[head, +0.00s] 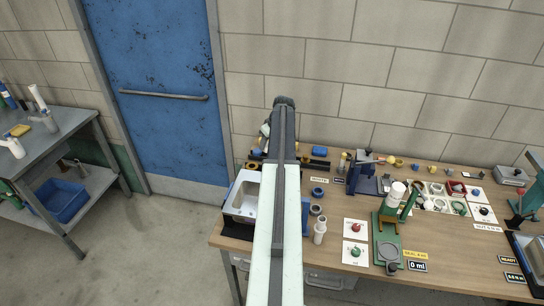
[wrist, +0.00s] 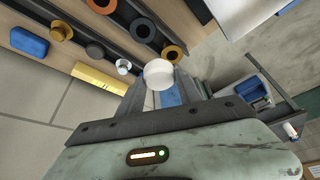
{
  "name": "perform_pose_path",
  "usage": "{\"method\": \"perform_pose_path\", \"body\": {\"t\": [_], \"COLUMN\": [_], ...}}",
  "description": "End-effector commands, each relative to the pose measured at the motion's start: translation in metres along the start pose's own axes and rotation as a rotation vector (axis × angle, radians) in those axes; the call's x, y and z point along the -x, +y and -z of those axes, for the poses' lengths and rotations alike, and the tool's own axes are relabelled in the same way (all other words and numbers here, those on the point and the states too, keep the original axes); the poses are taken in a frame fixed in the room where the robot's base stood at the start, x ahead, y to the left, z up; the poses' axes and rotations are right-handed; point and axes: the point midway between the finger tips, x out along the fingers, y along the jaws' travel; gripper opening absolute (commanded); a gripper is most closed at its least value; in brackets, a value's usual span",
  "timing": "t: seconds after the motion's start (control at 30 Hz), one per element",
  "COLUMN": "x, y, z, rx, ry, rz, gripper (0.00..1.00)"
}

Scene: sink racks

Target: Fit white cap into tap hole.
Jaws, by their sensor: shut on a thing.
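The white cap (wrist: 158,74) is a round white disc held at the tips of my gripper (wrist: 160,88) in the wrist view. The gripper is shut on it, and the cap appears raised above the bench. In the head view my own arm covers the gripper's end, and I cannot make out the cap there. A white sink (head: 232,210) stands at the left end of the bench, partly behind my arm. I cannot make out the tap hole in either view.
A blue block (wrist: 28,42) lies beyond. The wooden bench (head: 333,272) is crowded along its back; a block wall (head: 380,103) stands behind.

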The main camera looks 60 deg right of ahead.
Motion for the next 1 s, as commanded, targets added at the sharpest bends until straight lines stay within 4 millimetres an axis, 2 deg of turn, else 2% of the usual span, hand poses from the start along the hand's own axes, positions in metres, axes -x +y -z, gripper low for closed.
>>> {"method": "perform_pose_path", "body": {"t": [0.13, 0.33, 0.47, 0.77, 1.0], "x": [0.01, 0.05, 0.067, 0.066, 0.047], "y": [-0.021, -0.07, -0.091, -0.095, -0.095], "z": [-0.005, -0.049, -0.07, -0.076, -0.084], "rx": [0.033, 0.14, 0.196, 0.218, 0.218], "ry": [-0.001, -0.003, -0.001, 0.0, 0.0], "rz": [0.014, 0.058, 0.081, 0.09, 0.09], "gripper": [0.03, 0.03, 0.03, 0.03, 0.03]}}
